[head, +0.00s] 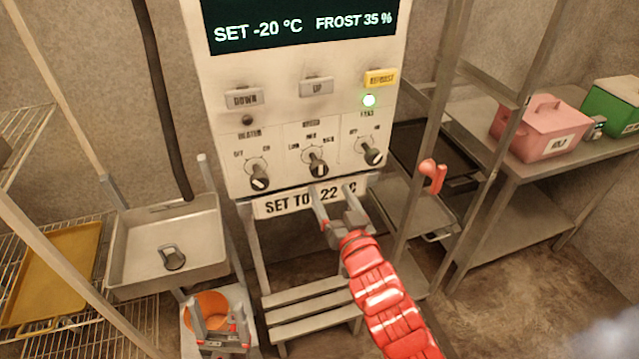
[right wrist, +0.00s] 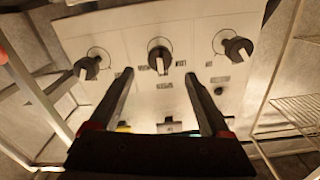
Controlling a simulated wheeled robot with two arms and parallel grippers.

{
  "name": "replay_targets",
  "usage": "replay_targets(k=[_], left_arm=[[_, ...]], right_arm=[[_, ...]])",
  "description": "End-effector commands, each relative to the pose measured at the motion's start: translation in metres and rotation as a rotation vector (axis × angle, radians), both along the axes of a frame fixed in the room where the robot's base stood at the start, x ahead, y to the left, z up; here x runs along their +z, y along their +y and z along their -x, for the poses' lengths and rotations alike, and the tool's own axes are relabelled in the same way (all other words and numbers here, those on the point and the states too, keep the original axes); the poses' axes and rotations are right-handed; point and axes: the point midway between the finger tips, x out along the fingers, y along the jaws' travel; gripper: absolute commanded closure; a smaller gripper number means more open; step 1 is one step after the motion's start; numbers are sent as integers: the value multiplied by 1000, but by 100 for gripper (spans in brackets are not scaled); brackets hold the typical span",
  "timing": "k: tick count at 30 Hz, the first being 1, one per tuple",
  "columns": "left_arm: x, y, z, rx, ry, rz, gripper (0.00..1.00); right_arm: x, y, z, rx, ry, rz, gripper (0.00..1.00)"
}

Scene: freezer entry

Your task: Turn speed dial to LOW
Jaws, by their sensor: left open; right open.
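The control panel (head: 291,115) stands upright at the centre of the head view. Its middle dial (head: 317,164), the speed dial, is a dark knob with a pale mark, under labels that seem to read LOW, MED and a third word. I cannot tell its setting. My right gripper (head: 336,211), on the red arm, is open and empty just below this dial. In the right wrist view the panel appears upside down, and the middle dial (right wrist: 160,56) lies just beyond and between the open fingers (right wrist: 158,75), apparently apart from them. My left gripper (head: 220,330) is open and low, at the bottom.
The heater dial (head: 258,175) and the right dial (head: 370,151) flank the middle one. The "SET TO -22 C" sign (head: 310,198) is beneath. A metal sink (head: 125,246) and an orange bucket (head: 206,304) are left; a pink box (head: 541,127) sits on a right-hand table.

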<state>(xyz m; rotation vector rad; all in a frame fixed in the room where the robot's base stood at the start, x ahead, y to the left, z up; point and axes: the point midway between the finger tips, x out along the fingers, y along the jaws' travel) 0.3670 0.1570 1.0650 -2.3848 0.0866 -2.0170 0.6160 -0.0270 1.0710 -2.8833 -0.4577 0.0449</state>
Motion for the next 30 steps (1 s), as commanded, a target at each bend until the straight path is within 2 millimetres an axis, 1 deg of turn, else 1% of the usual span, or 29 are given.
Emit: replay_targets(k=[1,6,12,18,27,29,30], left_arm=[[7,0,0,0,0,0,28],[16,0,0,0,-1,0,28],[22,0,0,0,-1,0,28],[24,0,0,0,-1,0,28],[24,0,0,0,-1,0,28],[24,0,0,0,-1,0,28],[24,0,0,0,-1,0,28]], right_arm=[[3,5,-10,2,3,2,19],[3,14,-41,1,4,0,19],[2,22,-67,0,5,1,19],[0,26,-79,0,5,1,19],[-1,26,-80,0,5,2,19],[-1,26,-80,0,4,1,28],[-1,26,-80,0,4,1,35]])
